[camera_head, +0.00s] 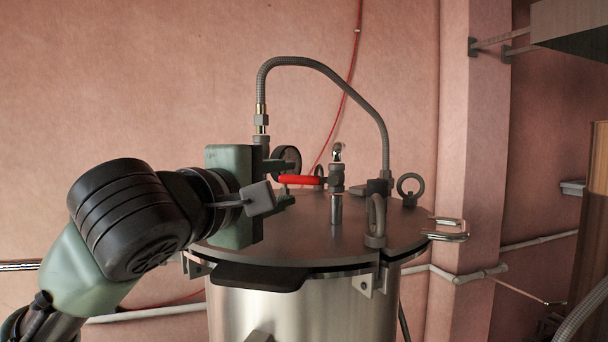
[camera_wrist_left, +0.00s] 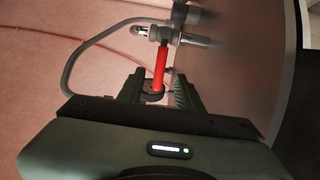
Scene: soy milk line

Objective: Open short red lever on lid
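The short red lever (camera_head: 300,180) lies roughly level above the metal lid (camera_head: 310,232), attached to a small valve fitting (camera_head: 337,178) near the lid's middle. In the left wrist view the red lever (camera_wrist_left: 160,68) runs from the fitting down toward my fingers. My left gripper (camera_head: 284,182) comes in from the left over the lid. Its fingers are apart, one on each side of the lever's free end; the wrist view shows gaps beside the lever at the left gripper (camera_wrist_left: 158,82). My right gripper is not in view.
A round gauge (camera_head: 287,158) stands behind the fingers. A braided hose (camera_head: 325,64) arches over the lid. Lifting eyes (camera_head: 375,217) and a black handle (camera_head: 258,277) sit around the lid. A pink wall and pillar (camera_head: 468,130) stand behind.

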